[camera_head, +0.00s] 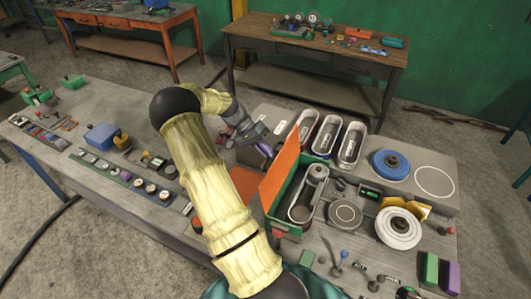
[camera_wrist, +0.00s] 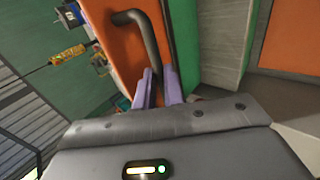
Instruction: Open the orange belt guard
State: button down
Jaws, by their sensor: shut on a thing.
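The orange belt guard (camera_head: 281,168) is a flat orange panel on the green belt housing (camera_head: 297,205). It stands swung out from the housing, and the grey belt unit (camera_head: 308,192) inside shows. In the wrist view the guard (camera_wrist: 124,62) carries a dark bent bar handle (camera_wrist: 151,42). My gripper (camera_wrist: 158,88) has its two purple fingers shut on the lower part of this handle. In the head view my gripper (camera_head: 264,150) is at the guard's upper left side, and the handle is hidden there.
Right of the housing are a grey round disc (camera_head: 345,214), a white wheel (camera_head: 398,227) and a blue wheel (camera_head: 391,164). Oval belt trays (camera_head: 351,145) stand behind it. The left bench (camera_head: 85,190) holds small parts in strips.

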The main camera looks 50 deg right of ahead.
jog(key=shift+w+a+f, duration=0.45)
jog(key=shift+w+f, duration=0.05)
jog(key=shift+f, duration=0.2)
jog(key=c, duration=1.7)
grip_release()
jog(key=shift+o, duration=1.1)
jog(key=shift+w+f, duration=0.1)
jog(key=shift+w, duration=0.4)
jog(key=shift+s+d, duration=0.15)
jog(key=shift+s, duration=0.05)
jog(key=shift+r, duration=0.2)
